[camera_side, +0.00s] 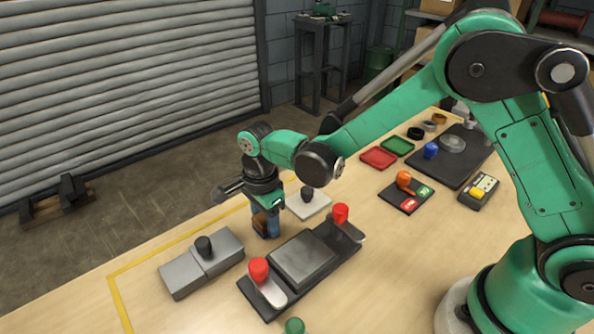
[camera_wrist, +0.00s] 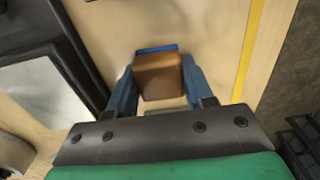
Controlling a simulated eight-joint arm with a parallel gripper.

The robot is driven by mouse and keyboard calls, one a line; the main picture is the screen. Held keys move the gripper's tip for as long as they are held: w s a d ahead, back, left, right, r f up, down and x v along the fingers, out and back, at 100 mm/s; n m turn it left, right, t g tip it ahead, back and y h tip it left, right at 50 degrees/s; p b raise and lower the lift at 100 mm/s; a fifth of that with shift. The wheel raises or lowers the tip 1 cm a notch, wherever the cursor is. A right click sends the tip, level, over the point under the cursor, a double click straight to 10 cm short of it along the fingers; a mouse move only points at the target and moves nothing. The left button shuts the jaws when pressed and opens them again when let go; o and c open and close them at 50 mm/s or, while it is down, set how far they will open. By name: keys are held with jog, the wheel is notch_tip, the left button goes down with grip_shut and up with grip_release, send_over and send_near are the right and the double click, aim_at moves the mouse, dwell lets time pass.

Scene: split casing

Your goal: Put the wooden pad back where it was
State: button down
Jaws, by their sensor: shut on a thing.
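The wooden pad (camera_wrist: 158,77) is a brown block between my gripper's two blue fingers in the wrist view. A blue strip shows along its far edge. My gripper (camera_wrist: 160,88) is shut on it. In the side view my gripper (camera_side: 266,224) points down at the table, just behind the dark clamp fixture and right of the grey block with a black knob. The pad is mostly hidden by the fingers there. I cannot tell whether its underside touches the table.
The dark fixture (camera_side: 326,272) holds a grey plate (camera_side: 302,258) between two red-knobbed clamps. A grey two-part block (camera_side: 190,272) stands left, a pale plate (camera_side: 309,206) behind. A switch panel (camera_side: 400,194) and red (camera_side: 378,158) and green trays lie further right. Yellow tape (camera_side: 175,244) marks the table.

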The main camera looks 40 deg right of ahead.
jog(key=shift+f, duration=0.25)
jog(key=shift+f, duration=0.15)
jog(key=shift+c, duration=1.7)
grip_release()
notch_tip(320, 180, up, 13)
jog(key=s+d+r+n+t, duration=0.1)
jog(key=s+d+n+t, duration=0.6)
jog(key=n, duration=1.1)
jog(key=shift+s+d+r, duration=0.25)
jog(key=shift+s+d, duration=1.15)
jog(key=shift+d, duration=0.55)
